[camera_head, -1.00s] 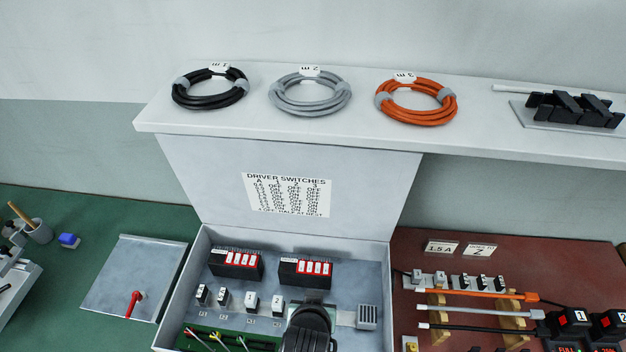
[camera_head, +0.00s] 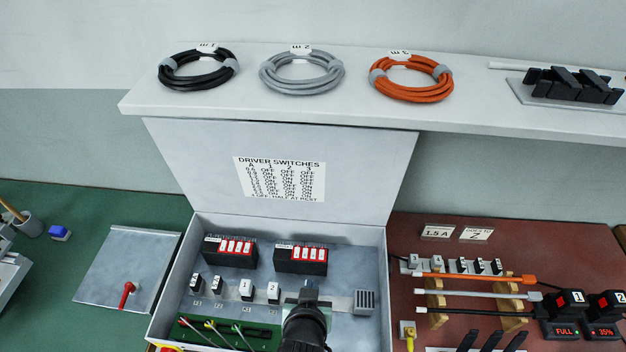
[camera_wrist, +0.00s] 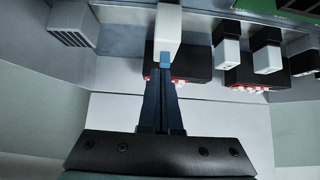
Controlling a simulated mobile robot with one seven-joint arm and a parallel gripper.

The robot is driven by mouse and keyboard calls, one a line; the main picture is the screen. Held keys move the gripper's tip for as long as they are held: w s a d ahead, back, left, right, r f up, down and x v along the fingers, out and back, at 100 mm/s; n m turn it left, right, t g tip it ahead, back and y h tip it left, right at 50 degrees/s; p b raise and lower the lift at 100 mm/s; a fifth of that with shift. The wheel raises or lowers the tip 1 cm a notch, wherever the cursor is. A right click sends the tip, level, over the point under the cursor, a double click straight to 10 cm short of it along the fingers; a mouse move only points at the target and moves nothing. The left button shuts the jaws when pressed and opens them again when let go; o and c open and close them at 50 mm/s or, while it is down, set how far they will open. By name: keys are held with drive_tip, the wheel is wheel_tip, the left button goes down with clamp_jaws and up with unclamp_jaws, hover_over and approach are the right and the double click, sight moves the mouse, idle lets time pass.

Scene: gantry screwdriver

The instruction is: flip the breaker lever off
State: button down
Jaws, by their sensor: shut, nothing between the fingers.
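The open grey electrical box (camera_head: 157,325) holds a rail of switch units. A tall white block (camera_wrist: 168,22) stands on this rail in the wrist view; it looks like the breaker, but its lever cannot be told apart. My gripper (camera_wrist: 165,62) is shut and empty, its fingertips right at the near end of the white block. Whether they touch it is unclear. In the head view my gripper (camera_head: 309,286) is over the rail, hiding most of the unit behind it.
Black-and-white units (camera_head: 246,289) stand left of my gripper, with a vented grey block (camera_head: 364,301) to its right. Two black switch blocks with red faces (camera_head: 301,260) sit behind. A green wired board (camera_head: 232,334) lies in front. A shelf (camera_head: 250,107) overhangs the box.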

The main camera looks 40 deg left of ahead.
drive_tip(key=shift+r, duration=0.15)
drive_tip(key=shift+s+d+r+p, duration=0.35)
drive_tip(key=shift+s+p, duration=0.2)
drive_tip(key=shift+p, duration=0.15)
